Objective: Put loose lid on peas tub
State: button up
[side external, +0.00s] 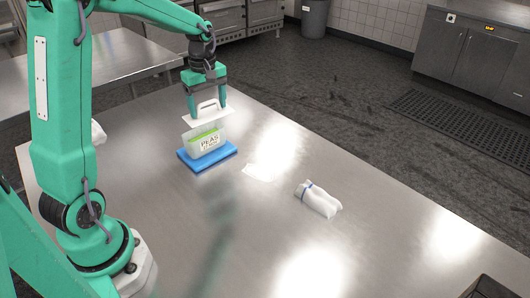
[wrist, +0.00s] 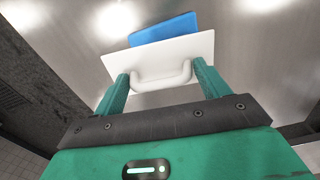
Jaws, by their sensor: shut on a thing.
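The peas tub (side external: 204,141) is a pale, see-through container with a green-striped PEAS label. It stands upright on a blue mat (side external: 222,157) on the steel table. The loose lid (side external: 213,117) is a white plate with a looped handle. My gripper (side external: 208,108) is shut on the lid's handle and holds the lid just above the tub's top, slightly tilted in the side view. I cannot tell whether the lid touches the rim. In the wrist view the lid (wrist: 150,57) hides the tub, and part of the blue mat (wrist: 165,28) shows beyond it. My gripper (wrist: 160,78) spans the handle there.
A rolled white cloth with a blue band (side external: 319,199) lies to the right on the table. A flat white card or paper (side external: 261,172) lies near the mat. A dark object (side external: 488,288) sits at the lower right corner. The table's middle is otherwise clear.

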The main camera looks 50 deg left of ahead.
aim_at(201, 112)
jog(key=shift+s+a+r+n, duration=0.1)
jog(key=shift+s+a+n, duration=0.15)
jog(key=shift+a, duration=0.6)
jog(key=shift+s+a+r+n, duration=0.15)
jog(key=shift+a+n, duration=0.2)
jog(key=shift+a, duration=0.5)
jog(key=shift+f, duration=0.25)
jog(key=shift+f, duration=2.75)
jog(key=shift+f, duration=0.55)
jog(key=o, duration=1.1)
jog(key=shift+c, duration=0.2)
jog(key=shift+r, duration=0.15)
jog(key=shift+r, duration=3.35)
